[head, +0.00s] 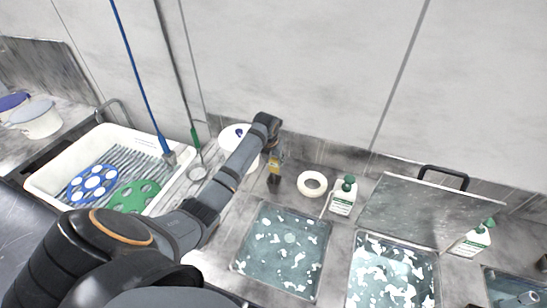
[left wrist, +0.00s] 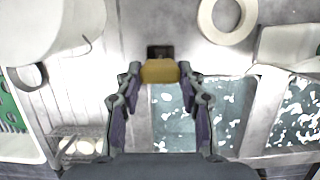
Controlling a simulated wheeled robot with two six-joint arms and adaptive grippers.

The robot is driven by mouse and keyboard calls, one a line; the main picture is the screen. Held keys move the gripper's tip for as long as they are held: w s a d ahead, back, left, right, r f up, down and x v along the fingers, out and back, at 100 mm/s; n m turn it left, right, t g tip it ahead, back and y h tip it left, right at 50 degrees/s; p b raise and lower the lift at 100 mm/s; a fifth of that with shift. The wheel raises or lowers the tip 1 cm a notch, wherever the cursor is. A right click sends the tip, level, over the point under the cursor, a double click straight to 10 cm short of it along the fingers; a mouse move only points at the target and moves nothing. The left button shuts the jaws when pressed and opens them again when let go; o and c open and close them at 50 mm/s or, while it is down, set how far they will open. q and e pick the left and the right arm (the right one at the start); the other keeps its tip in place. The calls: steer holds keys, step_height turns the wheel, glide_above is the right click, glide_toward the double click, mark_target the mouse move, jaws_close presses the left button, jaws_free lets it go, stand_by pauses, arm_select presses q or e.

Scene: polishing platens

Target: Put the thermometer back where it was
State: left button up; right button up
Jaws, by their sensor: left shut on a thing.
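The thermometer appears as a yellow piece with a dark end (left wrist: 160,71) between the fingertips of my left gripper (left wrist: 160,82) in the left wrist view. The fingers are shut on its yellow part from both sides. In the head view the left gripper (head: 275,166) is above the bench behind the left water tank, with the yellow and dark piece just below the wrist. I cannot tell whether its dark end touches the bench. My right gripper is not in view.
A white ring (head: 312,184) and a green-capped bottle (head: 343,196) stand right of the gripper. A white bucket (head: 232,134) is behind my arm. Tanks with white flecks (head: 283,248) lie in front. A white tray (head: 60,182) holds blue and green discs at left.

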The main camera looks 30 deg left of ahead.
arm_select(q)
steer(key=shift+f, duration=0.1)
steer(key=o, duration=0.6)
steer(key=shift+f, duration=0.15)
steer(key=o, duration=0.5)
steer(key=shift+c, duration=0.2)
steer(key=shift+r, duration=0.3)
steer(key=shift+r+b, duration=0.3)
steer(key=shift+b, duration=0.1)
steer(key=b+v, duration=0.3)
steer(key=v, duration=0.8)
steer(key=shift+s+b, duration=0.2)
steer(key=shift+b, duration=0.2)
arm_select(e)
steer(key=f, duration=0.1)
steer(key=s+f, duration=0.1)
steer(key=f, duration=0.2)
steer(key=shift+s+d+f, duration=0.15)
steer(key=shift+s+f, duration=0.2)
